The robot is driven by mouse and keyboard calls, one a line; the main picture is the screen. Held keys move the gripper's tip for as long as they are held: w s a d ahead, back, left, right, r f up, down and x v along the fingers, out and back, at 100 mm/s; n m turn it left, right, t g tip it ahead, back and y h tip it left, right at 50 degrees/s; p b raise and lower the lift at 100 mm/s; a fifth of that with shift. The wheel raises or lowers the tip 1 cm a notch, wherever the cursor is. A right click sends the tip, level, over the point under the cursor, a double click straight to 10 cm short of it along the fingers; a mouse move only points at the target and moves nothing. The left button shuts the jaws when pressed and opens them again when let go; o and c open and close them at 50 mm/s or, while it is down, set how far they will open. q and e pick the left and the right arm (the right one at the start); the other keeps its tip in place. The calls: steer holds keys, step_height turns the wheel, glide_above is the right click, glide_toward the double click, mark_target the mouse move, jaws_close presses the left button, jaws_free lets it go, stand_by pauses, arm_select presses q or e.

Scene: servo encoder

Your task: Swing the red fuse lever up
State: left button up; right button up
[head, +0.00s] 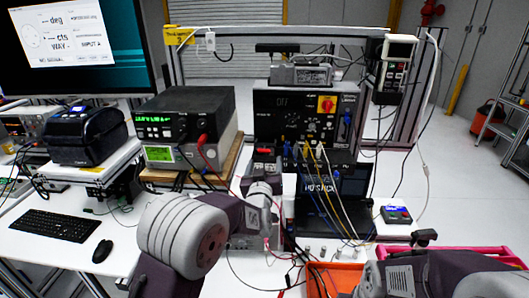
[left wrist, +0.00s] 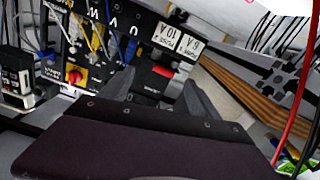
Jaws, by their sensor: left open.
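The red fuse lever (left wrist: 163,71) is on the black panel box (head: 287,103), beside white labels reading 10 A and 6 A in the left wrist view. In the head view the lever (head: 264,151) shows as a small red patch just above my left gripper (head: 264,168). In the left wrist view my left gripper (left wrist: 158,94) is open, with the lever between and beyond its two fingertips. I see no clear contact with it. My right arm shows at the bottom right of the head view, but its fingers are not in view.
A red-and-yellow rotary switch (head: 326,105) is higher on the panel. Several cables hang in front of the box and a laptop (head: 335,200). A power supply (head: 184,120) stands left of my gripper. An orange bin (head: 337,280) is in front.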

mark_target(264, 152)
arm_select(q)
steer(key=w, duration=0.1)
steer(key=w+a+p, duration=0.1)
steer(key=w, duration=0.1)
steer(key=w+p, duration=0.1)
steer(key=w, duration=0.1)
steer(key=shift+a+r, duration=0.2)
steer(key=shift+r, duration=0.2)
steer(key=shift+w+d+f+p, duration=0.15)
steer(key=shift+w+p, duration=0.1)
steer(key=shift+w, duration=0.35)
steer(key=shift+w+d+f+p, duration=0.1)
steer(key=shift+w+p, duration=0.15)
steer(key=shift+w, duration=0.3)
steer(key=shift+w+d, duration=0.15)
steer(key=shift+w, duration=0.15)
steer(key=shift+s, duration=0.15)
steer(key=shift+c, duration=0.3)
jaws_close()
